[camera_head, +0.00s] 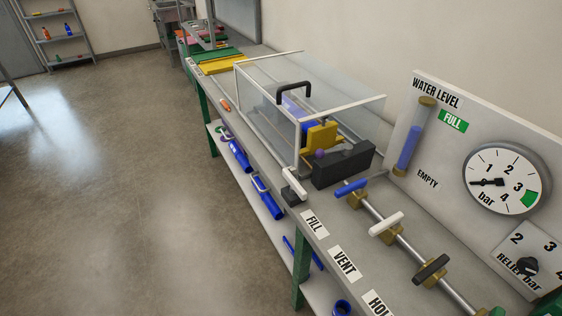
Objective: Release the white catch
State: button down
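The white catch (294,183) is a short white lever at the near front corner of the clear guard box. It slants above a small dark block (292,197) on the bench edge. I cannot tell from this view whether it is hooked on the guard. The clear guard (268,105) has a white frame and a black handle (294,87) on top, and it looks closed. Inside it are a yellow clamp (322,136) and a blue part. My gripper is not in view.
Right of the catch stand a dark block (343,165) and a pipe with blue (351,187), white (386,223) and black (431,268) valve handles. A panel (455,150) with a gauge (505,180) rises behind. Blue tools lie on the lower shelf. The floor (130,200) at left is clear.

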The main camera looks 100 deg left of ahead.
aim_at(295, 187)
jog(key=u, duration=2.2)
